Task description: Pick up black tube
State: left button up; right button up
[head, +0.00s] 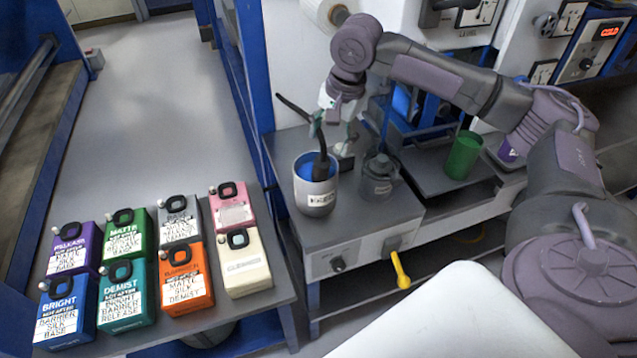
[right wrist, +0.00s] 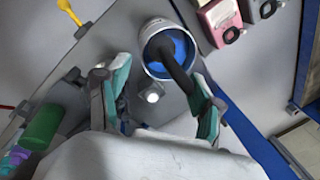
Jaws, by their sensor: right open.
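The black tube (head: 321,158) stands tilted in a grey pot (head: 316,200) of blue liquid (head: 304,165) on the grey bench; its upper end leans out to the left. In the right wrist view the tube (right wrist: 177,65) runs from the pot (right wrist: 152,68) toward one finger. My right gripper (head: 334,134) is above the pot, its teal-padded fingers apart. In the right wrist view the open gripper (right wrist: 161,88) has the tube close to its right finger; I cannot tell if they touch. My left gripper is not in view.
A dark lidded jar (head: 378,180) stands right of the pot, and a green cup (head: 463,155) is farther right. A yellow handle (head: 401,270) sticks out from the bench front. Several coloured bottles, including an orange one (head: 187,280), stand on the left shelf.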

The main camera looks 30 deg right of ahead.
aim_at(326, 156)
jog(key=f, duration=0.3)
jog(key=w+f+p, duration=0.1)
jog(key=f, duration=0.5)
jog(key=shift+w+a, duration=0.35)
jog(key=shift+c, duration=0.3)
jog(key=c, duration=1.1)
